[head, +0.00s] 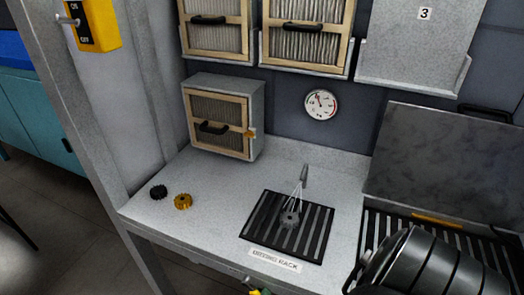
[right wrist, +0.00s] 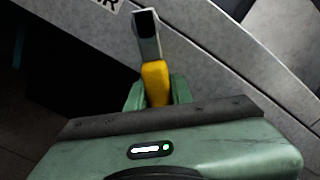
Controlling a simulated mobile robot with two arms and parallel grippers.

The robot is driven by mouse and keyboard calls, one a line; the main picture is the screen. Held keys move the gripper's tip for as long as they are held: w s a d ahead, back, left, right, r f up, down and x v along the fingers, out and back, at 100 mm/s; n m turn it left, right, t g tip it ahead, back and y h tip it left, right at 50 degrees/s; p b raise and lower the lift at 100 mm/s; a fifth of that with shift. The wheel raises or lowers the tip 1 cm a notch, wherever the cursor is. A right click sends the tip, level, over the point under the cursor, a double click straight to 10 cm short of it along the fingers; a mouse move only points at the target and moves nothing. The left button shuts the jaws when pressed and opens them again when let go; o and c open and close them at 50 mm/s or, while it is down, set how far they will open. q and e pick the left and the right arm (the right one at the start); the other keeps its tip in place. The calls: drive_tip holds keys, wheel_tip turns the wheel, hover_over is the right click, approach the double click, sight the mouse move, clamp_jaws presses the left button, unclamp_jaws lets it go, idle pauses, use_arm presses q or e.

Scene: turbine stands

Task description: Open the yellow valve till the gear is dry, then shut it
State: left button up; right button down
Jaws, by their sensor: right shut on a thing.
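The yellow valve's handle (right wrist: 155,82) is between the green fingers of my right gripper (right wrist: 158,92), which is shut on it. A grey metal end of the valve shows beyond the yellow part. In the head view, a bit of yellow and green shows at the bottom edge, at the bench front. A grey gear (head: 290,218) lies on the black slatted drying rack (head: 258,228). A nozzle (head: 304,174) stands behind it, and thin pale streams run from the nozzle down to the gear. I cannot tell whether the gear's surface is wet. My left gripper is not in view.
A black gear (head: 158,192) and a yellow gear (head: 183,202) lie on the bench at the left. A small filter box (head: 225,118) stands behind them. A round gauge (head: 321,104) is on the back wall.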

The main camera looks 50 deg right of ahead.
drive_tip(key=shift+d+r, duration=0.1)
drive_tip(key=shift+d, duration=0.15)
drive_tip(key=c, duration=1.4)
unclamp_jaws()
drive_tip(key=shift+o, duration=0.8)
drive_tip(key=shift+d, duration=0.1)
drive_tip(key=b+v, duration=0.1)
drive_tip(key=v, duration=0.7)
drive_tip(key=shift+b, duration=0.3)
